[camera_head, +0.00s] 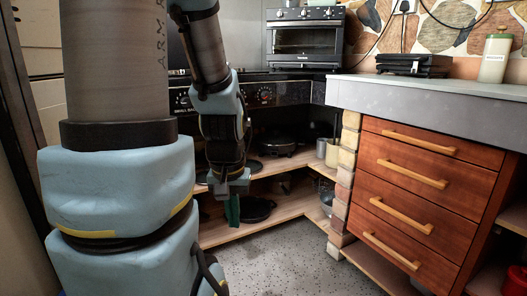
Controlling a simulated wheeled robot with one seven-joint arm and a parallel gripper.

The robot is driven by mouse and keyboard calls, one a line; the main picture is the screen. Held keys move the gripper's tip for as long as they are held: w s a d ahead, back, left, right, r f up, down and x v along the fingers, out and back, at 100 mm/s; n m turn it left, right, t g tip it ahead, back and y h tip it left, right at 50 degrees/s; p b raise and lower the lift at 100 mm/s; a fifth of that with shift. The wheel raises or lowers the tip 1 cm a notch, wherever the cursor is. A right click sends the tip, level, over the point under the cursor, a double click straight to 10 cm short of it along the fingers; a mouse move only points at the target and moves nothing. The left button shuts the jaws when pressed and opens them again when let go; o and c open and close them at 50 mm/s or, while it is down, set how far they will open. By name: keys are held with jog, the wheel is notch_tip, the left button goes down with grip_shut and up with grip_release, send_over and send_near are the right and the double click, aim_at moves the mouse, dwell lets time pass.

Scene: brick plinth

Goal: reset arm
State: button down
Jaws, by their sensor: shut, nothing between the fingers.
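My arm comes down from the top of the head view, with large blue joints filling the left side. My gripper (233,212) hangs at its end, pointing down in front of the open wooden shelves (285,205). Its fingers look closed with nothing held between them. It appears apart from the shelves, though its exact distance from them is hard to judge. My arm hides part of the stove and shelves behind it.
A toaster oven (305,38) stands at the back above the black stove front (282,92). The grey counter (430,98) holds a black grill (411,64) and a cream canister (495,58). Wooden drawers (425,190) stand at right beside a brick plinth (345,175). Speckled floor (290,262) is clear in front.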

notch_tip(320, 180, up, 31)
jog(key=p, duration=2.9)
